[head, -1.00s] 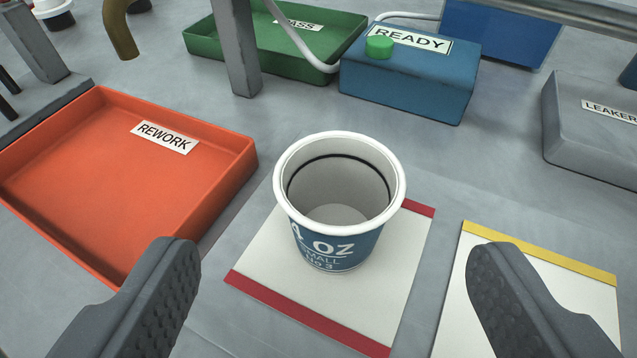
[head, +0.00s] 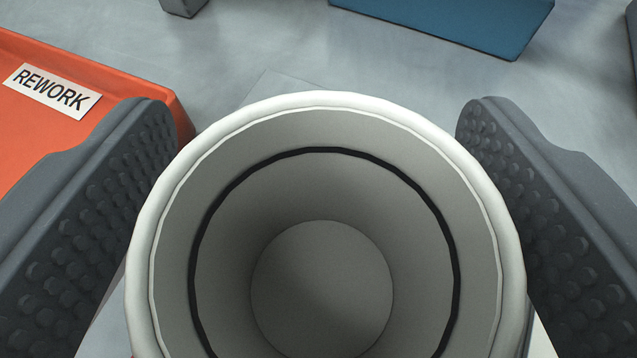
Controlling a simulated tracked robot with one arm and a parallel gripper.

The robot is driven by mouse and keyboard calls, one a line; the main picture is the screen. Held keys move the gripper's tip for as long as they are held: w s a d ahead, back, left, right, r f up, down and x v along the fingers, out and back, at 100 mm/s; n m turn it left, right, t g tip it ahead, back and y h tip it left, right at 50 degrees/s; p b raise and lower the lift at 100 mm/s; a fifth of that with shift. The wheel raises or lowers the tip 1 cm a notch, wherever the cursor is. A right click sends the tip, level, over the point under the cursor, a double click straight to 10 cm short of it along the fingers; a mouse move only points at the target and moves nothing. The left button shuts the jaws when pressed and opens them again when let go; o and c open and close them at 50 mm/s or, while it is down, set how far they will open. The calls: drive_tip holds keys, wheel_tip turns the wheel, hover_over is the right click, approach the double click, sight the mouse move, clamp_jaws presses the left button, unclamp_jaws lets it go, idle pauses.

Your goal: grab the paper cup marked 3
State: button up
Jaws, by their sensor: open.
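The paper cup (head: 325,190) fills the lower middle of the head view. I look down into its open mouth and see a white rolled rim, a dark ring inside and a grey bottom. Its outer wall and its marking are hidden now; a second ago the blue side read "4 OZ SMALL No 3". My gripper (head: 318,150) is open, with one dark studded finger on each side of the cup. The left finger is close to the rim, and so is the right one; I cannot tell whether either touches it.
The orange REWORK tray (head: 30,135) is at the left, just behind the left finger. A blue box (head: 450,22) stands at the top, and a small grey post foot (head: 183,5) is at the top left. Grey bench surface lies clear between them.

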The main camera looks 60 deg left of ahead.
drive_tip(key=c, duration=1)
drive_tip(key=shift+c, duration=0.2)
